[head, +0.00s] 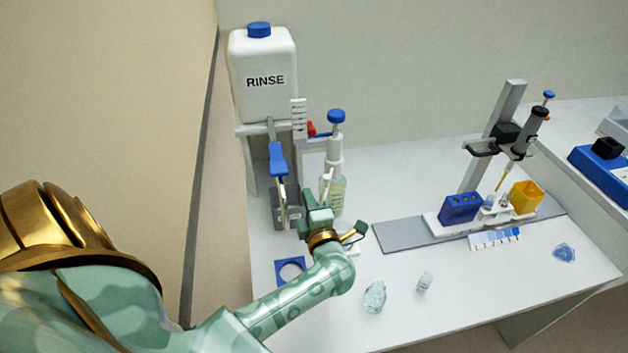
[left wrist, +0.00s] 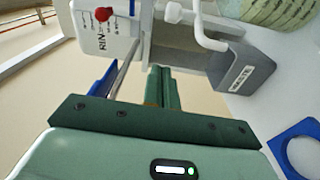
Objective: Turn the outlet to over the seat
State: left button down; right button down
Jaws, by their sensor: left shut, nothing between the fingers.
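A white bent tube, which looks like the outlet (left wrist: 205,38), comes down to the grey box marked WASTE (left wrist: 245,70) in the left wrist view. The grey box (head: 279,208) is below the blue-handled tap (head: 278,160) in the head view. A blue plate with a round hole, which looks like the seat (head: 290,271), lies on the table nearer to me; part of it shows in the left wrist view (left wrist: 277,147). My left gripper (head: 309,197) is shut and empty beside the grey box; its fingers (left wrist: 160,85) hide part of the stand. My right gripper is not in view.
A white RINSE tank (head: 263,85) stands above on a shelf. A bottle with a blue-topped pump (head: 336,150) stands just right of the grey box. Small clear vessels (head: 375,297) lie to the right of my arm. A pipette stand (head: 490,160) is farther right.

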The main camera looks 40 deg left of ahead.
pick_arm(q)
jog(key=w, duration=0.2)
jog(key=w+a+b, duration=0.1)
jog(key=w, duration=0.2)
jog(key=shift+w+a+f, duration=0.1)
jog(key=shift+w+a, duration=0.1)
jog(key=shift+w, duration=0.1)
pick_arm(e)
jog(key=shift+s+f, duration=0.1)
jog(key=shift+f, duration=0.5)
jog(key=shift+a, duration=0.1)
